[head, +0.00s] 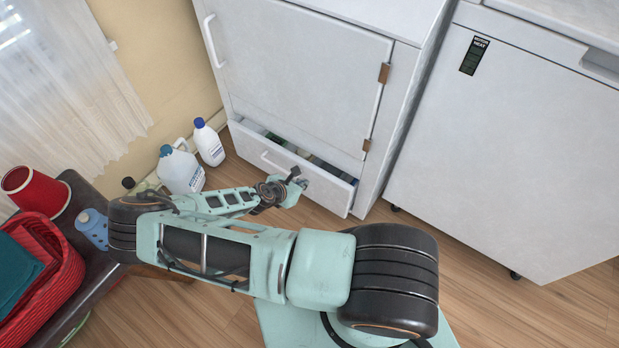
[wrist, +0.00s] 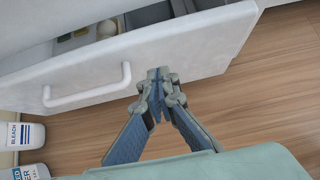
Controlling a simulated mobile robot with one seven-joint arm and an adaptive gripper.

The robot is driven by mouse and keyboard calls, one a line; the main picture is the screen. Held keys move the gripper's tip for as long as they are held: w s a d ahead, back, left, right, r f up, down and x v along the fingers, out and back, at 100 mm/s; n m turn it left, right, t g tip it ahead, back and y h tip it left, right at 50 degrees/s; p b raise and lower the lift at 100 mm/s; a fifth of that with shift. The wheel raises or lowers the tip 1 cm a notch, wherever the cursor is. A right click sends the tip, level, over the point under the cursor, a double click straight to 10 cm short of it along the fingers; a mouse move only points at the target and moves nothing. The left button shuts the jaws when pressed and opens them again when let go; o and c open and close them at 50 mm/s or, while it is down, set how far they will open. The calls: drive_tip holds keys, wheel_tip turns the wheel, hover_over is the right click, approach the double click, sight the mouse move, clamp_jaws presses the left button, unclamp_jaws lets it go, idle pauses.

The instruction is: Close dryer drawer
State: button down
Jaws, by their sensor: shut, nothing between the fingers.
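The white dryer drawer (head: 325,186) at the bottom of the white cabinet (head: 295,70) stands partly pulled out. Its front and handle show in the wrist view (wrist: 200,45), with several items inside behind the front. My gripper (head: 297,177) is in front of the drawer, right of the handle. In the wrist view my gripper (wrist: 160,75) is shut and empty, its tips at or very near the lower part of the drawer front. I cannot tell whether they touch it.
A blue-capped bottle (head: 208,143) and a jug (head: 180,170) stand on the floor left of the drawer. A dark table with a red basket (head: 60,285) and red cup (head: 38,192) is at the left. A white appliance (head: 510,140) stands right. Wooden floor (head: 480,300) lies clear in front.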

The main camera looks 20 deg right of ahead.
sight(315, 174)
drive_tip(key=shift+w+d, duration=0.6)
drive_tip(key=shift+d, duration=0.25)
drive_tip(key=shift+w+d, duration=0.6)
drive_tip(key=shift+d, duration=0.2)
drive_tip(key=shift+r, duration=0.1)
